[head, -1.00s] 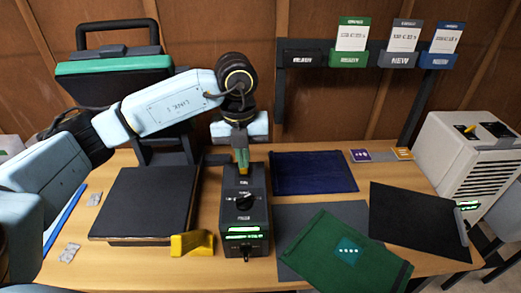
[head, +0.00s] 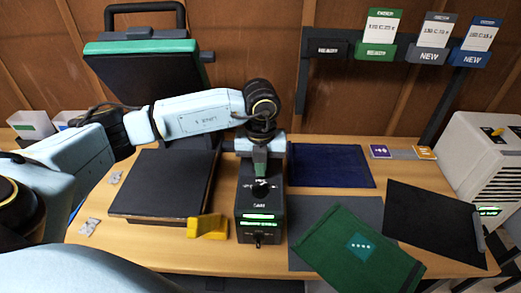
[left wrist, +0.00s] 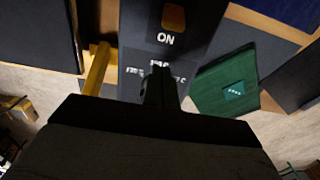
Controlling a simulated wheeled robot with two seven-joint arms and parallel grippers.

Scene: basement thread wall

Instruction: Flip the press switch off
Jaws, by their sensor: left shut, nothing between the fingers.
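The black control box (head: 260,220) stands mid-table, with a dark knob on its top and green lit displays. In the left wrist view an amber rocker switch (left wrist: 173,17) sits on the box's far part, with "ON" printed below it. My left gripper (head: 260,172) is over the far part of the box, pointing down, and hides the switch in the head view. My right gripper is not in view.
The press's black platen (head: 163,182) is left of the box, with a yellow block (head: 207,227) between them. A blue cloth (head: 331,166), a green cloth (head: 358,246) and a black sheet (head: 435,222) lie to the right. A grey-white machine (head: 482,160) stands at far right.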

